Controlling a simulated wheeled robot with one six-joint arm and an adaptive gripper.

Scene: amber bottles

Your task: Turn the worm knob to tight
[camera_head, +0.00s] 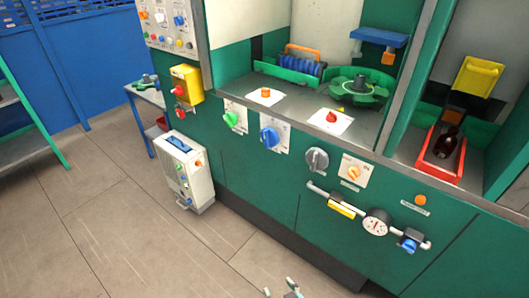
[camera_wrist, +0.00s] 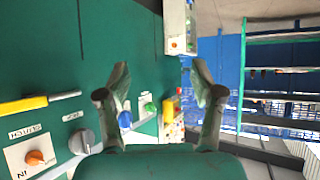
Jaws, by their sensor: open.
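The machine's green front carries several knobs. A green knob (camera_head: 231,118), a blue knob (camera_head: 269,136), a grey knob (camera_head: 317,158) and an orange knob (camera_head: 353,173) run along it in the head view. Their labels are too small there to show which one is the worm knob. A blue coiled screw (camera_head: 302,65) lies on the deck above. The wrist view shows the grey knob (camera_wrist: 83,141), orange knob (camera_wrist: 38,158), blue knob (camera_wrist: 125,118) and green knob (camera_wrist: 150,107). My gripper (camera_wrist: 160,80) is open and empty, apart from the panel; its tips show in the head view (camera_head: 284,291).
A pipe with a yellow handle (camera_head: 341,210), a gauge (camera_head: 375,227) and a blue valve (camera_head: 409,241) protrudes from the lower front. A white floor unit (camera_head: 187,172) stands at left. A red tray (camera_head: 437,170) holds a dark bottle. The floor in front is clear.

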